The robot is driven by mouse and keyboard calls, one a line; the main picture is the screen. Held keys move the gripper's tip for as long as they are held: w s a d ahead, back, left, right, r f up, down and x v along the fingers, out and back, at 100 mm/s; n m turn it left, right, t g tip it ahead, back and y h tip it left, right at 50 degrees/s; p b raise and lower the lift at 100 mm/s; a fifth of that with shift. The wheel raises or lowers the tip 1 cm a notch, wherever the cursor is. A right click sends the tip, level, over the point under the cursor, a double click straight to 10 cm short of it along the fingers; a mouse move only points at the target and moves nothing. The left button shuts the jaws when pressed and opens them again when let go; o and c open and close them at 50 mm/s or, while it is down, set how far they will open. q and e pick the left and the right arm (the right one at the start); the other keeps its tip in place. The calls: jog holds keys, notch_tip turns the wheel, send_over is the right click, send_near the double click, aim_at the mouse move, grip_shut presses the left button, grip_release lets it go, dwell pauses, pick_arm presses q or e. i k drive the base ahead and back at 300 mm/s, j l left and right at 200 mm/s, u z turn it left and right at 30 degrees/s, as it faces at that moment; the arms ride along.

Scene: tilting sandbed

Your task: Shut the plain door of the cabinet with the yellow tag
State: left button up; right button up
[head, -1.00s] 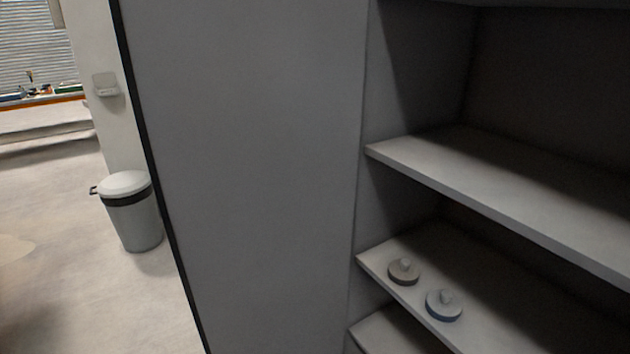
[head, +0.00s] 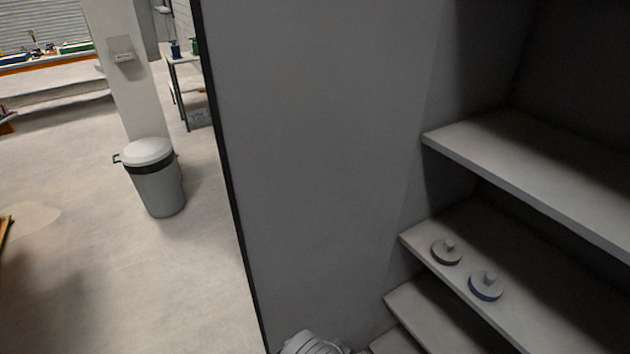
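The cabinet's plain grey door (head: 320,150) stands open and fills the middle of the head view. Its dark free edge (head: 228,180) is on the left, and its right side meets the open cabinet. The cabinet's shelves (head: 530,187) are exposed on the right. No yellow tag shows. A pale ribbed part of my own arm shows at the bottom edge, low in front of the door. I cannot tell which arm it is or whether it touches the door. No gripper fingers are in view.
Two round knobbed discs, one grey (head: 446,253) and one blue-edged (head: 486,287), lie on a shelf. Left of the door is open floor (head: 120,265). A grey lidded bin (head: 157,185) stands there by a pale pillar (head: 131,90), with a small table (head: 187,85) behind.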

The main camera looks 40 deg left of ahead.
aim_at(316, 108)
jog(key=k+j+z, duration=0.15)
jog(key=j, duration=0.2)
jog(key=j+z, duration=0.15)
jog(key=j, duration=0.2)
jog(key=k+j+z, duration=0.3)
jog(key=j, duration=0.25)
jog(key=j+z, duration=0.15)
jog(key=j, duration=0.25)
jog(key=k+j+z, duration=0.15)
jog(key=j, duration=0.2)
jog(key=j+z, duration=0.15)
jog(key=j, duration=0.2)
jog(key=k+j+z, duration=0.15)
jog(key=j, duration=0.2)
jog(key=k+j+z, duration=0.1)
jog(key=j, duration=0.25)
jog(key=j+z, duration=0.25)
jog(key=j, duration=0.7)
